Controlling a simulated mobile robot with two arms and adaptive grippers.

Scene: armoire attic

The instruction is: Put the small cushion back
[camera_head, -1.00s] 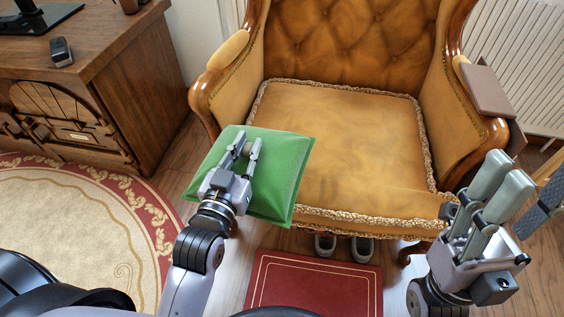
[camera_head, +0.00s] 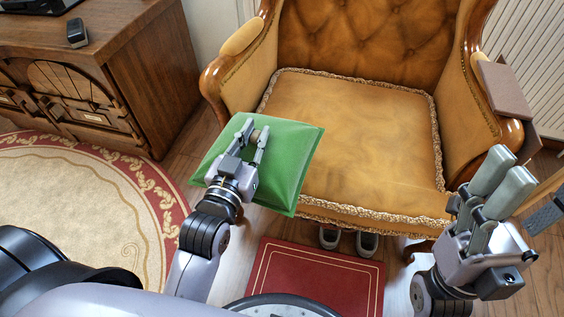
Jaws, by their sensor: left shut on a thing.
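The small green cushion (camera_head: 287,165) is held out in front of the left part of the armchair's front edge. My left gripper (camera_head: 258,135) is shut on the cushion, its fingers lying over the top with a fold or knob of it between the tips. The tan tufted armchair (camera_head: 365,145) has an empty seat with braided trim. Whether the cushion touches the seat edge I cannot tell. My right gripper (camera_head: 505,175) is at the right, before the chair's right arm, empty, its fingers raised; the gap between the fingertips is hard to judge.
A wooden desk (camera_head: 130,75) stands at the left with a small dark device (camera_head: 77,33) on it. A round cream and red rug (camera_head: 75,205) covers the left floor. A red mat (camera_head: 320,280) and a pair of shoes (camera_head: 348,240) lie before the chair. A brown box-like object (camera_head: 503,88) rests on the chair's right arm.

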